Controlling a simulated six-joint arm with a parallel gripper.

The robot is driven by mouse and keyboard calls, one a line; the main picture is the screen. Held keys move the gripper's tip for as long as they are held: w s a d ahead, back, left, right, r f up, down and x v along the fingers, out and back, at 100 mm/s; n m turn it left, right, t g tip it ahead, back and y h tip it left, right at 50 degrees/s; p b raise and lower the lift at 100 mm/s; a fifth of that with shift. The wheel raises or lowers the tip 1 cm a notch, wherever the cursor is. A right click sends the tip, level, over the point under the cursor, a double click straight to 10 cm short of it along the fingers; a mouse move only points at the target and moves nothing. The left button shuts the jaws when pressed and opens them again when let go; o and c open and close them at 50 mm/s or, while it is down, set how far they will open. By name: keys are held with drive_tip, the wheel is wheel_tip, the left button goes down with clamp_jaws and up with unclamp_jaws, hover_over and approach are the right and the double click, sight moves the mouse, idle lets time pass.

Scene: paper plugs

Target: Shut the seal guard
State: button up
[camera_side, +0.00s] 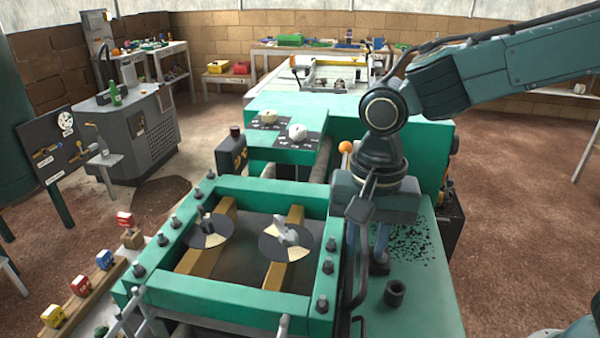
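I cannot tell for sure which part is the seal guard. A green rectangular frame (230,303) with dark bolts along its sides stands in front, left of my gripper. A lever with an orange ball knob (345,147) stands upright just behind my gripper. My gripper (367,262) points down beside the frame's right side, over the speckled green top. Its two fingers are apart, with nothing visible between them. Whether they touch anything is unclear.
A dark cup-like piece (395,292) stands on the green top (420,310) near my gripper. Behind the frame is a green block with two dials (298,132). Coloured blocks (80,286) line a rail at left. Grey rails (130,320) stand at the front.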

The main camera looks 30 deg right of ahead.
drive_tip(key=shift+r, duration=0.1)
idle(0.4)
drive_tip(key=shift+r, duration=3.35)
drive_tip(key=s+d+n+t, duration=0.2)
drive_tip(key=s+d+n, duration=0.2)
drive_tip(key=d, duration=0.5)
drive_tip(key=s+d+n+t, duration=0.3)
drive_tip(key=s+d+n, duration=0.2)
drive_tip(key=s+d, duration=0.4)
drive_tip(key=shift+d+f+t, duration=0.2)
drive_tip(key=shift+d+t, duration=0.1)
drive_tip(key=shift+d, duration=0.1)
